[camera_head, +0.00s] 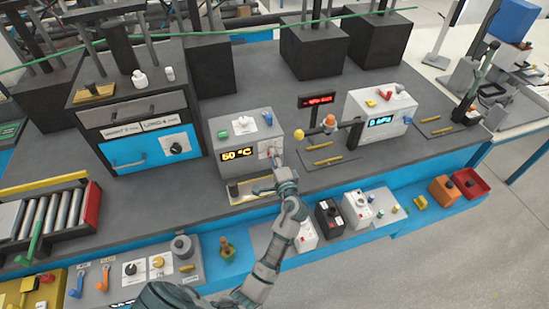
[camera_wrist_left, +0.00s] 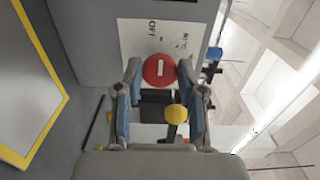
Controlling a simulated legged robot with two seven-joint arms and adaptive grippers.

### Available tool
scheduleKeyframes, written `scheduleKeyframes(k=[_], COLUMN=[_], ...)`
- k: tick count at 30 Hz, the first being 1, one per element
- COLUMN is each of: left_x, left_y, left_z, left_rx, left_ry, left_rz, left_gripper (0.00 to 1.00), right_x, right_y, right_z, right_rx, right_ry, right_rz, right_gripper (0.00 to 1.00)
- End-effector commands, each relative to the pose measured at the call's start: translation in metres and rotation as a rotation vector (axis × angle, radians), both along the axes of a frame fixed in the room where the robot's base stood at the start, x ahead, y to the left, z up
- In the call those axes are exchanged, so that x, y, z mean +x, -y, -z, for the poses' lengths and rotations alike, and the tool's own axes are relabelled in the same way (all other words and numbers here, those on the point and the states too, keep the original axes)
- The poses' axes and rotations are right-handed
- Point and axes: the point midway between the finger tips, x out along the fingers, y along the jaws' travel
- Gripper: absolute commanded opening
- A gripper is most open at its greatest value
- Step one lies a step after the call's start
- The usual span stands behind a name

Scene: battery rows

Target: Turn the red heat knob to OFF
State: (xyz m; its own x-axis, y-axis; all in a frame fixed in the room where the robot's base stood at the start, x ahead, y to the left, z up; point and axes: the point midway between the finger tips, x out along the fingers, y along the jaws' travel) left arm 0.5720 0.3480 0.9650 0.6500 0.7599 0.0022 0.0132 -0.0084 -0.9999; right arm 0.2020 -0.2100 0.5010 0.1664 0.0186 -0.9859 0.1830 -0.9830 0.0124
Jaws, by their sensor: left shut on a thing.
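The red heat knob (camera_wrist_left: 153,74) is a round red disc with a white bar, on a white panel (camera_wrist_left: 135,40) in the left wrist view. The word OFF is printed above it, with other small markings to its right. My left gripper (camera_wrist_left: 159,71) has its two fingers on either side of the knob and is shut on it. In the head view the left gripper (camera_head: 275,161) reaches the front right of the grey heater box (camera_head: 230,139), whose display (camera_head: 239,155) glows yellow and seems to read 60 °C. There the gripper mostly hides the knob. The right gripper is not in view.
A second grey box (camera_head: 378,110) with a blue display stands to the right. An arm-like fixture with an orange ball (camera_head: 328,121) is between the boxes. A drawer cabinet (camera_head: 130,125) stands left. Small control boxes (camera_head: 357,208) line the blue front ledge.

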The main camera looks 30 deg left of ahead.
Motion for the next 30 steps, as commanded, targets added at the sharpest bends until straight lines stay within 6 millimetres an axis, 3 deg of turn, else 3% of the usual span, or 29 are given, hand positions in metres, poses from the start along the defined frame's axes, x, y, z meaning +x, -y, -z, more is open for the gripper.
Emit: scheduleKeyframes(k=[1,2,4,17,30], left_x=[-0.001,-0.001,-0.001,-0.007,-0.065], left_y=[-0.001,-0.001,-0.001,0.008,0.076], left_z=[0.005,0.006,0.005,0.003,0.005], left_rx=[-0.006,-0.006,-0.006,-0.003,-0.005], left_ry=[-0.009,-0.01,-0.009,-0.006,-0.01], left_rz=[-0.004,-0.004,-0.004,0.0,-0.002], left_gripper=[0.04,0.44,0.61,0.62,0.62], right_x=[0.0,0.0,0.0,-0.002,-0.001], right_y=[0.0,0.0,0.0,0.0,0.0], right_z=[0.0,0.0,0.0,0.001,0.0], right_rx=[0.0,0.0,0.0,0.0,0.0], right_ry=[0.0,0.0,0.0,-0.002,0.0], right_rz=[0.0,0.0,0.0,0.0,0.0], right_gripper=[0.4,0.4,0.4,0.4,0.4])
